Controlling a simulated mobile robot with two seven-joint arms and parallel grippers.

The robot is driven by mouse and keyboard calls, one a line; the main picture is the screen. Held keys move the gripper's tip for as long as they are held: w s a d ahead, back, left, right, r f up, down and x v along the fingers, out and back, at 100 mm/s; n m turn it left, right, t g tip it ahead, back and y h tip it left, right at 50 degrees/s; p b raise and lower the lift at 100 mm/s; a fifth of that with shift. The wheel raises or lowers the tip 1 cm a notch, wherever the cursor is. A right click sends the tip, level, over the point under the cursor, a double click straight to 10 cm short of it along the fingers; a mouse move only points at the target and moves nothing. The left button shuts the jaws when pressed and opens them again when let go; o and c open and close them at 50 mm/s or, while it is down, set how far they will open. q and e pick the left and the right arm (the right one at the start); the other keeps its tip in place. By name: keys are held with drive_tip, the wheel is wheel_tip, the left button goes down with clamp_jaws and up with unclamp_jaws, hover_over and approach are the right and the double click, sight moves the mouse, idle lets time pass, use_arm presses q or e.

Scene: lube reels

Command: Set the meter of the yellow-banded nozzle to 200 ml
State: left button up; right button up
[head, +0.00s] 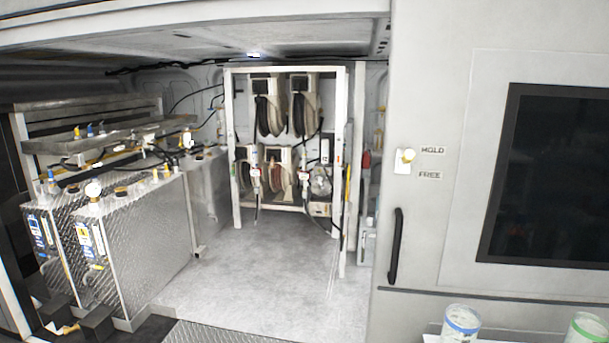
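Several hose reels hang in a white rack (231,150) at the back of the bay, including an upper left reel (268,108) and an upper right reel (303,105). Neither of my grippers is in view.
Metal tanks (150,240) with caps and valves stand on the left. The bay floor (255,270) is clear. On the right wall are a HOLD/FREE lever (407,156), a black handle (396,246) and a dark panel (550,175). Blue-banded (461,323) and green-banded (587,329) containers stand below.

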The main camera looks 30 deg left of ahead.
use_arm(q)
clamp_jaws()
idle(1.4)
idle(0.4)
